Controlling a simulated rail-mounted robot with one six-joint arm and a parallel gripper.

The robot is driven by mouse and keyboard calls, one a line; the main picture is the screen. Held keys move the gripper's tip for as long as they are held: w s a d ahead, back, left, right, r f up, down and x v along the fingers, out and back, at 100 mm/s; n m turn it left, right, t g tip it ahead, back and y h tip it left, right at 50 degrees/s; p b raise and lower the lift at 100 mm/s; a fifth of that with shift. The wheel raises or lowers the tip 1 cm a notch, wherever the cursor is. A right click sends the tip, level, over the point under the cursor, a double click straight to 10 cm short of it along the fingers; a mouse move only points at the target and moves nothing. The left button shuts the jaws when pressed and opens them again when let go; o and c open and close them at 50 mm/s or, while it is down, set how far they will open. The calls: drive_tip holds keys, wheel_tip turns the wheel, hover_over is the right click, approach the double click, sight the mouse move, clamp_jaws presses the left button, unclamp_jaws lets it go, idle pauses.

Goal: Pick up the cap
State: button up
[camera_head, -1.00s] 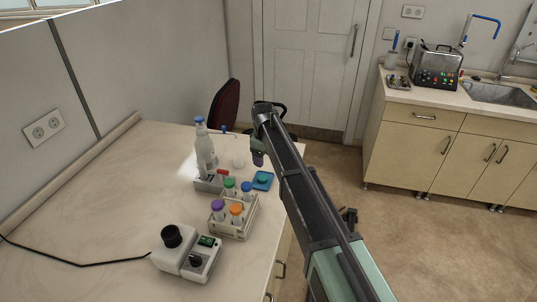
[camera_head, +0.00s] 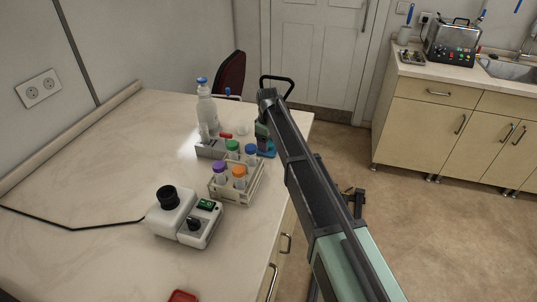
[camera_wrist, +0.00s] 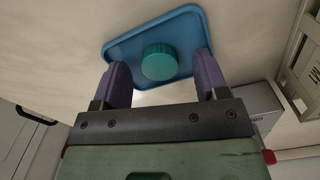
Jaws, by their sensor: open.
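The green round cap (camera_wrist: 160,62) lies on a small blue tray (camera_wrist: 122,50) in the wrist view. My gripper (camera_wrist: 161,64) is open, with one purple finger on each side of the cap and a gap on both sides. The fingers are not closed on it. In the head view the blue tray (camera_head: 267,153) shows at the table's right edge, partly behind my gripper (camera_head: 261,134). The cap is hidden there by my gripper.
A rack (camera_head: 245,188) with several capped tubes stands close in front of the tray. A wash bottle (camera_head: 207,115) stands to its left. A white device (camera_head: 184,220) with a cable is nearer. A red object (camera_head: 183,296) shows at the front edge. The table's left side is clear.

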drive_tip(key=shift+f, duration=0.2)
drive_tip(key=shift+c, duration=0.4)
drive_tip(key=c, duration=0.9)
